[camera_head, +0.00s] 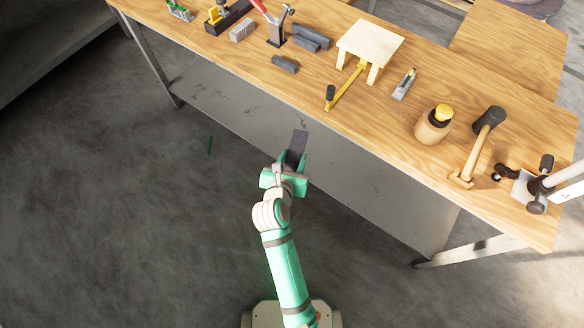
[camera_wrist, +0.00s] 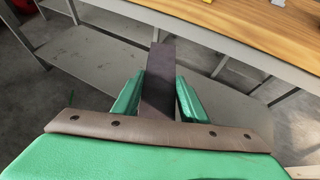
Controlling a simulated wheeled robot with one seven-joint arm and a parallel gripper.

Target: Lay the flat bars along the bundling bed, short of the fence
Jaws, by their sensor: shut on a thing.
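My gripper (camera_head: 291,166) is shut on a dark grey flat bar (camera_head: 299,142), held in front of the workbench, lower in the picture than its front edge. In the wrist view the bar (camera_wrist: 160,68) stands out lengthwise from between the two green fingers, its near end hidden by my gripper. A small pale wooden platform on legs (camera_head: 371,40) stands on the bench; I cannot tell for sure whether it is the bundling bed. No fence can be made out for certain. Dark grey blocks or bars (camera_head: 311,37) lie to its left, with a smaller one (camera_head: 285,64) nearer the edge.
The wooden workbench (camera_head: 340,112) crosses the view, with a grey shelf (camera_head: 330,160) below. A yellow tool (camera_head: 346,88) lies by the platform. Open floor lies left.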

